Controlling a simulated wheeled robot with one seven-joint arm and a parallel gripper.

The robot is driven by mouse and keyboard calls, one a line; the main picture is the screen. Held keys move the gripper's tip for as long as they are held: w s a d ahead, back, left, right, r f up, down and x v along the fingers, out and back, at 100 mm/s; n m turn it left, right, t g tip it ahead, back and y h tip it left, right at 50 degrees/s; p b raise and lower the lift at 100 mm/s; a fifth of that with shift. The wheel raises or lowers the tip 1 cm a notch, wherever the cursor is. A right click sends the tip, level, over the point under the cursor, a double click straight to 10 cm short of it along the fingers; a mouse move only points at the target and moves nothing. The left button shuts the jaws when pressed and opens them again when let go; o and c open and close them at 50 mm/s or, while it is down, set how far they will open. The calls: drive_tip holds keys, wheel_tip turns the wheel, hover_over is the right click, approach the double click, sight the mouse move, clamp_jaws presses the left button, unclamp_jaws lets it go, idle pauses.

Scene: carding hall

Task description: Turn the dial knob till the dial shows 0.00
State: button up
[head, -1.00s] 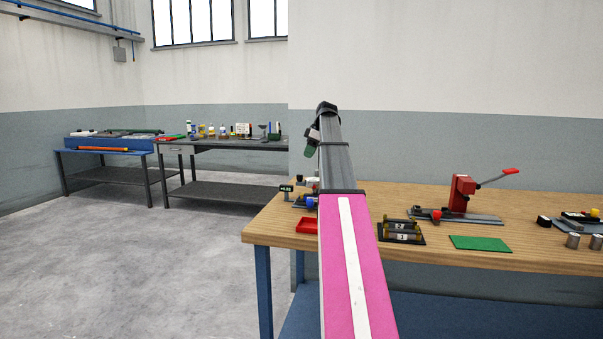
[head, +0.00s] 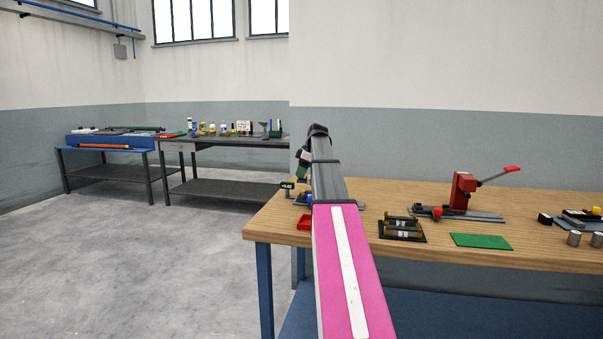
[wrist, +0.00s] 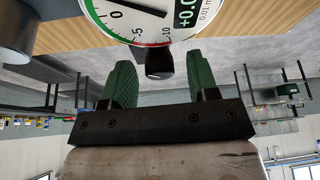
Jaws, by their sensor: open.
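The dial (wrist: 150,18) fills the top of the wrist view, cut off by the frame edge.
The wooden bench (head: 480,203) carries a red tray (head: 304,222), a rack of cylinders (head: 402,228), a green mat (head: 481,241) and a red lever press (head: 464,190). A grey cylindrical part (wrist: 18,25) is near the dial in the wrist view. Open floor lies left.

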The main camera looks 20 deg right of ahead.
drive_tip(key=c, duration=0.9)
drive_tip(key=shift+m, duration=0.4)
drive_tip(key=shift+s+m+t+h, duration=0.1)
drive_tip(key=shift+m+t+h, duration=0.35)
drive_tip(key=shift+m, duration=0.75)
drive_tip(key=shift+m+t+h, duration=0.25)
drive_tip(key=shift+m+t, duration=0.1)
drive_tip(key=shift+m, duration=0.85)
drive_tip(key=o, duration=0.9)
